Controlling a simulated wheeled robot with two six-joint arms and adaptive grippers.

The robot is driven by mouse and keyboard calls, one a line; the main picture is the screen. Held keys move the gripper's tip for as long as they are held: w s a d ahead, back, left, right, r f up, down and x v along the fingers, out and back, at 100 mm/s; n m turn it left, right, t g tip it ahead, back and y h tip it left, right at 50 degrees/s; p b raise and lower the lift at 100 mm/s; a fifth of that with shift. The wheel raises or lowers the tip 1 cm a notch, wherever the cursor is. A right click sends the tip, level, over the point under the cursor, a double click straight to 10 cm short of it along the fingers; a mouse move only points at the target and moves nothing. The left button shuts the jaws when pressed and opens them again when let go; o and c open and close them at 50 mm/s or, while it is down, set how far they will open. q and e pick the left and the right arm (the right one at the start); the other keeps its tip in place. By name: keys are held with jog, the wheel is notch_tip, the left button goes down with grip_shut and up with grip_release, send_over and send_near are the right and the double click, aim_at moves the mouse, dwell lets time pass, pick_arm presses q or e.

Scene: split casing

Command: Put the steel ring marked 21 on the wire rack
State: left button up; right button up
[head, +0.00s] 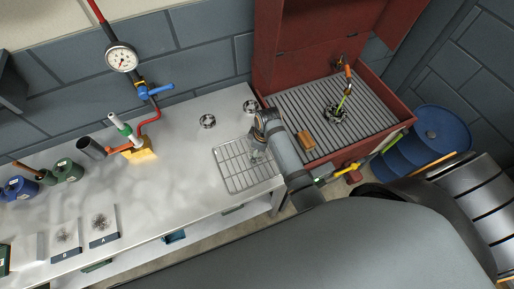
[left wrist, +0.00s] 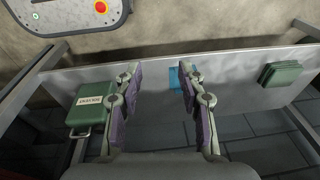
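The wire rack (head: 232,178) lies on the grey table near its right end. My right gripper (head: 257,153) is over the rack's right part; its fingers are small and partly hidden by the arm, so I cannot tell if they are open or hold anything. One ring-like steel part (head: 207,121) lies on the table behind the rack, and another (head: 250,106) lies at the table's back right. My left gripper (left wrist: 158,70) is open and empty in the left wrist view.
The red basin (head: 292,66) with a slatted floor and raised lid adjoins the table's right end; an orange-brown block (head: 305,141) is in it. A gauge (head: 122,57) and red pipe stand behind the table. A green case (left wrist: 91,107) shows in the left wrist view.

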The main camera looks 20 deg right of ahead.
aim_at(262, 155)
jog(key=shift+o, duration=1.4)
jog(key=shift+s+d+r, duration=0.1)
jog(key=shift+s+r, duration=0.1)
jog(key=shift+s, duration=0.25)
jog(key=shift+w, duration=0.15)
jog(key=shift+w+f, duration=0.1)
jog(key=shift+w, duration=0.05)
jog(key=shift+r, duration=0.25)
jog(key=r, duration=0.1)
jog(key=r+b, duration=0.1)
jog(key=r, duration=0.1)
jog(key=r+b, duration=0.1)
jog(key=r, duration=0.1)
jog(key=shift+s+d+r, duration=0.2)
jog(key=shift+s+d, duration=0.1)
jog(key=shift+s, duration=0.05)
pick_arm(q)
jog(key=shift+s+f+b, duration=0.45)
jog(key=shift+s+f, duration=1.05)
jog(key=shift+s, duration=0.15)
pick_arm(e)
notch_tip(262, 155, up, 6)
jog(key=shift+s+d, duration=0.3)
jog(key=shift+s, duration=0.05)
